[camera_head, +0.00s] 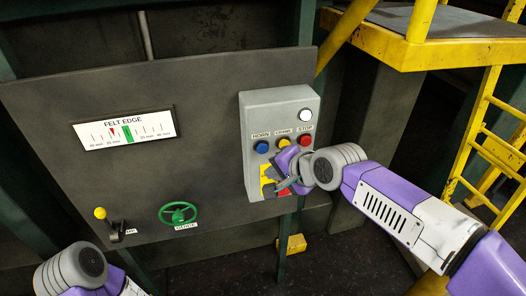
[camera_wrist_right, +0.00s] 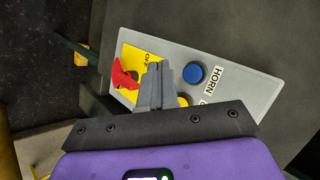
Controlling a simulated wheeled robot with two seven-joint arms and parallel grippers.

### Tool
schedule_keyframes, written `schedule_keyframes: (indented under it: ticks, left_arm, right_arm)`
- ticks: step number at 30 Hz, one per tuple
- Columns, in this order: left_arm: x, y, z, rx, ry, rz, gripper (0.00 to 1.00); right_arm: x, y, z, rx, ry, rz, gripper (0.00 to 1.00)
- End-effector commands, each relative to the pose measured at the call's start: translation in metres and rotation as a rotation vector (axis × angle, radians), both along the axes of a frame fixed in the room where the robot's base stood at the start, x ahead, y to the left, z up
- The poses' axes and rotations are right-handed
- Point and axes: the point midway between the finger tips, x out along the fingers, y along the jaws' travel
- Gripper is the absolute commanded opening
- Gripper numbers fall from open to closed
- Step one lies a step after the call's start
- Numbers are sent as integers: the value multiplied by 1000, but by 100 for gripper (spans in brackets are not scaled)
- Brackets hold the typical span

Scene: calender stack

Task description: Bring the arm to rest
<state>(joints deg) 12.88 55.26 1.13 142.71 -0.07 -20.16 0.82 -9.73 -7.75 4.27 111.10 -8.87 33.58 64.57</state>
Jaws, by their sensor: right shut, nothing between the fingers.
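My right arm reaches in from the right in the head view. Its gripper (camera_head: 284,185) is in front of the lower part of a grey control box (camera_head: 254,112). In the right wrist view the gripper's fingers (camera_wrist_right: 156,72) are together with nothing between them. They lie over the box face (camera_wrist_right: 250,92), between a red switch handle (camera_wrist_right: 123,75) on a yellow plate (camera_wrist_right: 135,54) and the blue HORN button (camera_wrist_right: 194,73). I cannot tell whether they touch the box. Of my left arm only a part shows at the bottom left; its gripper is out of view.
The dark panel (camera_head: 60,140) carries a FELT EDGE gauge (camera_head: 125,130), a green handwheel (camera_head: 178,213) and a yellow-knobbed lever (camera_head: 101,213). A yellow platform (camera_head: 440,52) and ladder (camera_head: 480,150) stand at the right. A yellow block (camera_head: 292,244) is on the floor.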

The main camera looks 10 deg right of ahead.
Motion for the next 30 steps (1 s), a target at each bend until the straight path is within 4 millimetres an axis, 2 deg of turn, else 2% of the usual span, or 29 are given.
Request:
schedule_keyframes:
  ticks: [16, 20, 23, 26, 27, 29, 30]
  left_arm:
    - [0, 0, 0, 0, 0, 0, 43]
    - [0, 0, -1, 0, 0, 0, 43]
    - [0, 0, -3, 0, 0, 0, 43]
    - [0, 0, -7, 0, 0, 0, 43]
    - [0, 0, -9, 0, 0, 0, 43]
    - [0, 0, -11, 0, 0, 0, 43]
    - [0, 0, -12, 0, 0, 0, 43]
  right_arm:
    - [0, 0, 0, 0, 0, 0, 0]
    - [6, 2, -18, -16, 19, 16, 0]
    - [17, 8, -64, -56, 59, 60, 0]
    - [25, 14, -135, -113, 116, 133, 0]
    - [25, 16, -166, -134, 141, 165, 0]
    - [22, 19, -213, -164, 176, 216, 0]
    - [17, 21, -243, -183, 199, 249, 0]
